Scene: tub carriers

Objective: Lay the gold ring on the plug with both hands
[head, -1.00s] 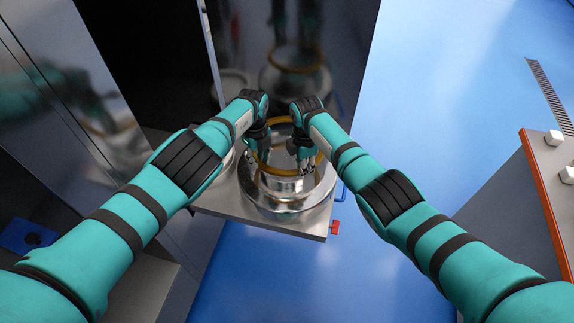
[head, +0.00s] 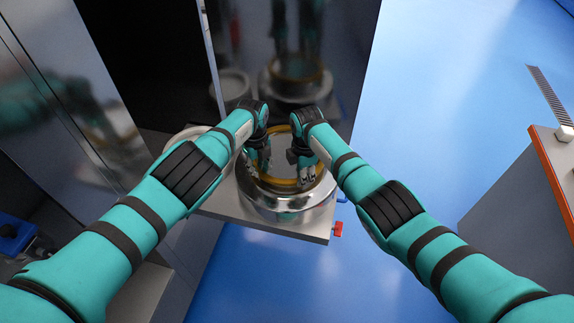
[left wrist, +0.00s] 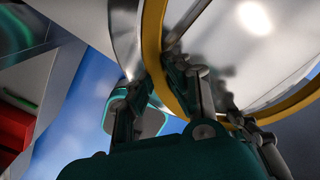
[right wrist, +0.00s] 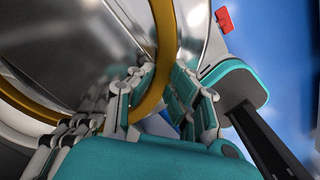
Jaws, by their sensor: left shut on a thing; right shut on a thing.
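The gold ring (head: 279,181) is held level at the silver round plug (head: 286,208) on the grey shelf. My left gripper (head: 262,166) is shut on the ring's left side, and my right gripper (head: 308,174) on its right side. The ring also passes between the fingers in the left wrist view (left wrist: 153,52) and the right wrist view (right wrist: 165,45). The ring lies close around the plug's upper part. Whether it rests on the metal cannot be told; the arms and fingers hide parts of the rim.
The grey shelf (head: 314,232) has a red knob (head: 338,229) at its right front corner. A dark glossy panel (head: 345,45) stands behind. Another round silver thing (head: 178,150) shows partly behind my left arm. Blue floor is open at right, beside an orange-edged cabinet (head: 549,170).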

